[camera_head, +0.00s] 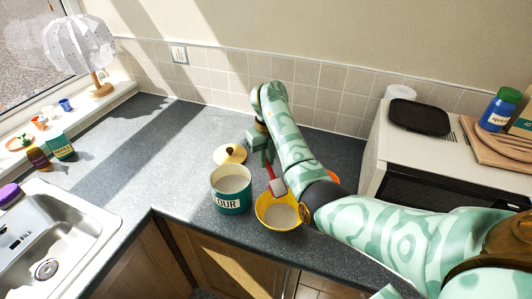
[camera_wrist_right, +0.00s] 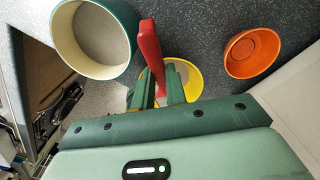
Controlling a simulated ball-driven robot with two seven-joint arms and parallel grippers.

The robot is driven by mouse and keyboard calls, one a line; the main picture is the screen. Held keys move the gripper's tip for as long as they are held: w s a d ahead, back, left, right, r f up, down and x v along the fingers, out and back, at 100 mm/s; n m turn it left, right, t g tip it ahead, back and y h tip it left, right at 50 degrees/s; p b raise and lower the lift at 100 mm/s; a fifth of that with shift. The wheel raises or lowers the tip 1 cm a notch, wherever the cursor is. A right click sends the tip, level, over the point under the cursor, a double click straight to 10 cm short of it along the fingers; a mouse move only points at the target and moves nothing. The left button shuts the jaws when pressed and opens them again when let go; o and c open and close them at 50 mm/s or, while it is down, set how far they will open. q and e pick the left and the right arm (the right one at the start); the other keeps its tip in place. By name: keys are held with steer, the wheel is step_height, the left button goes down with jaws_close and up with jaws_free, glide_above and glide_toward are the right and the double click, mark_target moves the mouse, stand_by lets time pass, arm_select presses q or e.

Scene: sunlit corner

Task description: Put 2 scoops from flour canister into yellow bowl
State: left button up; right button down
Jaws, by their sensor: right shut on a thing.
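The flour canister (camera_head: 232,203), dark green with a "FLOUR" label, stands open on the counter with pale flour inside; it also shows in the wrist view (camera_wrist_right: 122,62). The yellow bowl (camera_head: 268,223) stands just right of it, with a pale layer in its bottom; part of it shows behind my fingers in the wrist view (camera_wrist_right: 194,85). My right gripper (camera_head: 267,155) is shut on the red handle of a scoop (camera_wrist_right: 150,45). The scoop's pale head (camera_head: 278,187) hangs over the bowl's back rim. I cannot tell whether it holds flour. My left gripper is out of view.
A cream lid with a dark knob (camera_head: 230,154) lies behind the canister. An orange bowl (camera_wrist_right: 252,52) stands near the yellow bowl, mostly hidden by my arm in the head view. A microwave (camera_head: 420,150) is at right, a sink (camera_head: 60,230) at left.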

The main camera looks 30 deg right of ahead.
steer(key=shift+s+r+t+b, duration=0.25)
steer(key=shift+s+t+b, duration=0.3)
steer(key=shift+t, duration=0.45)
steer(key=shift+s+a+r+t+b, duration=0.15)
steer(key=shift+s+r+t+b, duration=0.2)
steer(key=shift+s+t+b, duration=0.35)
steer(key=shift+s+r+t+b, duration=0.15)
steer(key=shift+s+t+b, duration=0.5)
steer(key=shift+t, duration=0.35)
steer(key=shift+s+r+t+b, duration=0.2)
steer(key=shift+s+t+b, duration=0.35)
steer(key=shift+b, duration=0.3)
steer(key=shift+s+r+t+b, duration=0.45)
steer(key=shift+s+t+b, duration=0.45)
steer(key=shift+b, duration=0.75)
steer(key=shift+s+r+t+b, duration=0.4)
steer(key=shift+s+t+b, duration=0.25)
steer(key=shift+t+b, duration=0.7)
steer(key=shift+g, duration=0.3)
